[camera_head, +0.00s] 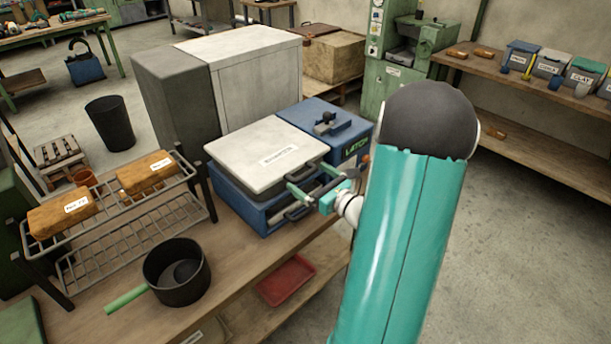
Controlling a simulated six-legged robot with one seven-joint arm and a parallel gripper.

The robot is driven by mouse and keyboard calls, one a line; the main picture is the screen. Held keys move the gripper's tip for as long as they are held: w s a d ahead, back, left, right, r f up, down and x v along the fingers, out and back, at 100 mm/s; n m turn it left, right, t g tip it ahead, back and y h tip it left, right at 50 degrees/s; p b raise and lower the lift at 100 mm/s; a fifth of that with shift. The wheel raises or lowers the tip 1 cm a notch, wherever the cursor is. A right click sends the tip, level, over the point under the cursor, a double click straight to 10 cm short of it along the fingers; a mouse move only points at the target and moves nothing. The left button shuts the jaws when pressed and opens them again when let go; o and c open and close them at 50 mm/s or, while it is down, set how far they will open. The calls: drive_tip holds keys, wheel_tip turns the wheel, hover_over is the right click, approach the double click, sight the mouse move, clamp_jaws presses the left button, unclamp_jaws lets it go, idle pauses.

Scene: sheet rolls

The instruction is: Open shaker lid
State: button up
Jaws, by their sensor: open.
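The shaker is a blue box (236,203) on the wooden bench, with a pale grey lid (240,150) lying flat over it. The lid carries a small white label that is hard to read. A blue unit marked LATCH (338,147) adjoins it at the right, with a dark lever or knob (328,122) on top. My gripper (309,183) has teal fingers spread apart at the lid's front right edge, near a dark handle. I cannot tell whether the fingers touch the lid or handle. My teal arm hides the area to the right.
A wire rack (130,229) with orange-brown blocks (147,172) stands left on the bench. A black pot (177,272) with a green handle sits in front. A large grey cabinet (258,75) stands behind the shaker. A red tray (286,280) lies on the lower shelf.

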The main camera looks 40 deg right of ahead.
drive_tip(key=shift+w, duration=1.25)
